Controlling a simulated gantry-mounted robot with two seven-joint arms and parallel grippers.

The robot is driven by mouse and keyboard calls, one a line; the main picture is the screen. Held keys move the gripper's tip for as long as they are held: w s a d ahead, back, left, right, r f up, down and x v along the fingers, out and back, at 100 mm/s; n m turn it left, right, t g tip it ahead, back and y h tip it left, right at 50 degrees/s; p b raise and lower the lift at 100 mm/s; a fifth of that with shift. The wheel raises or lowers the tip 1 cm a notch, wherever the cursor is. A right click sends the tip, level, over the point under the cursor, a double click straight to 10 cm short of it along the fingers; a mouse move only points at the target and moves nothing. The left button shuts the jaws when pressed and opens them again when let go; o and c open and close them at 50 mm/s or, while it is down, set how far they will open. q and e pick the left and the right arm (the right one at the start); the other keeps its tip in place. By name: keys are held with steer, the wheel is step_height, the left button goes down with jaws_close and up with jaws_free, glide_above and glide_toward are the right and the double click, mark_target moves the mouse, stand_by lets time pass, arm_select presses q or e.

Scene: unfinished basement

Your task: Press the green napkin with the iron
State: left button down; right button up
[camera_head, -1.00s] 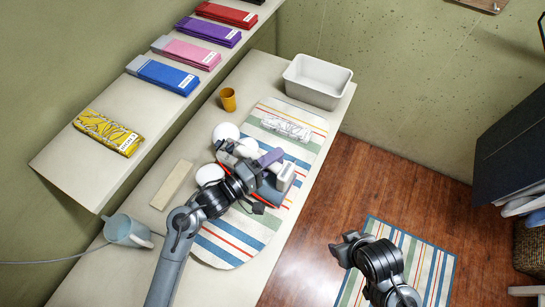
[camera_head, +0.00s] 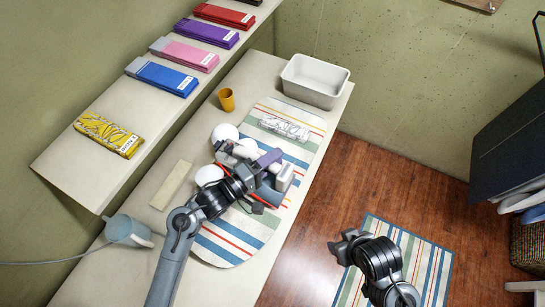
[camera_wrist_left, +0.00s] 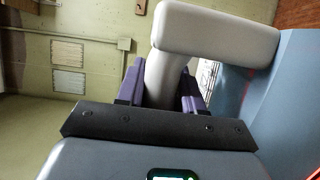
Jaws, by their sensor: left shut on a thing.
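My left gripper (camera_head: 268,165) is over the striped ironing board and shut on the pale handle of the iron (camera_head: 285,178). In the left wrist view, the purple fingers (camera_wrist_left: 160,88) sit on both sides of the handle (camera_wrist_left: 215,35). The iron's blue-grey body, with a red edge, is partly covered by my gripper and arm. I cannot make out a green napkin; anything under the iron or my arm is hidden. My right gripper (camera_head: 343,248) is low in the picture, away from the board, and its fingers are too unclear to read.
The striped board (camera_head: 225,245) lies on a pale table. A patterned white cloth (camera_head: 285,127) lies near its far end. White round objects sit beside my left arm. Folded cloths line the shelf (camera_head: 60,160).

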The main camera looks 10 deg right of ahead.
arm_select(q)
step_height(320, 180, up, 9)
steer(key=p, duration=0.4)
steer(key=shift+w, duration=0.15)
stand_by(0.7)
